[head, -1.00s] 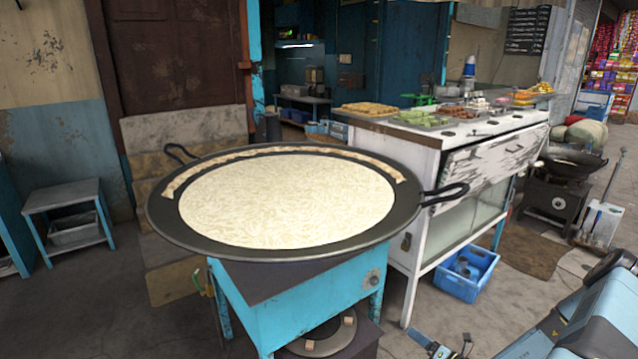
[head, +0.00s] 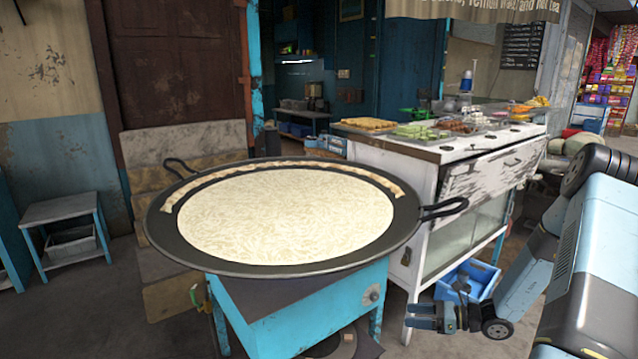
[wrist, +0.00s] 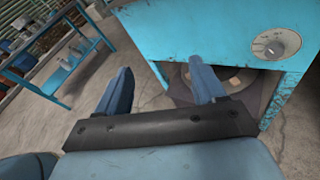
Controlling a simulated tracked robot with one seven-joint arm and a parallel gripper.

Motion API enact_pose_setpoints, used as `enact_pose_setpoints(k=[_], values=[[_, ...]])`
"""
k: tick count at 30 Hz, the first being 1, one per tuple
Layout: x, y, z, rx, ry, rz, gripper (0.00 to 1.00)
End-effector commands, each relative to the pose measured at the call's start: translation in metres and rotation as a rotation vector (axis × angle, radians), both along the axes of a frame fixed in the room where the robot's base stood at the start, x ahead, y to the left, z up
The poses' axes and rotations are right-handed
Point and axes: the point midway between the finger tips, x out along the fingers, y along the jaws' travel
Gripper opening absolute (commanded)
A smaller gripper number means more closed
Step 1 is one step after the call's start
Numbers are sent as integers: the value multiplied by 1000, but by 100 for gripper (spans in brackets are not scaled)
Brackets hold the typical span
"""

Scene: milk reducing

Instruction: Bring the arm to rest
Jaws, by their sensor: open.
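My gripper (head: 424,317) is at the lower right in the head view, in front of the white counter and to the right of the blue stove stand. Its fingers point left. In the wrist view my gripper (wrist: 160,85) shows two blue fingers spread apart with nothing between them. The blue stove stand (wrist: 215,30) with its round knob (wrist: 277,45) lies just beyond the fingers. A wide black pan (head: 290,262) of white milk (head: 285,215) rests on the blue stand (head: 315,305), with a pale strip (head: 290,164) along its far rim.
The white counter (head: 425,150) holds trays of food. A blue crate (head: 468,281) sits under it, partly behind my arm. A small table (head: 65,212) stands at the left. The pan's right handle (head: 444,209) juts toward the counter. Floor is clear at lower left.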

Motion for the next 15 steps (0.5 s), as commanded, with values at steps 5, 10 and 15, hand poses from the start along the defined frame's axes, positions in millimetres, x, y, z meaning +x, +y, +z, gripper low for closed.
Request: enact_pose_setpoints(k=[5,10,15], values=[[-8,12,42,-129,-99,148,69],[-19,22,78,-247,-193,284,69],[-32,32,112,-364,-285,415,69]])
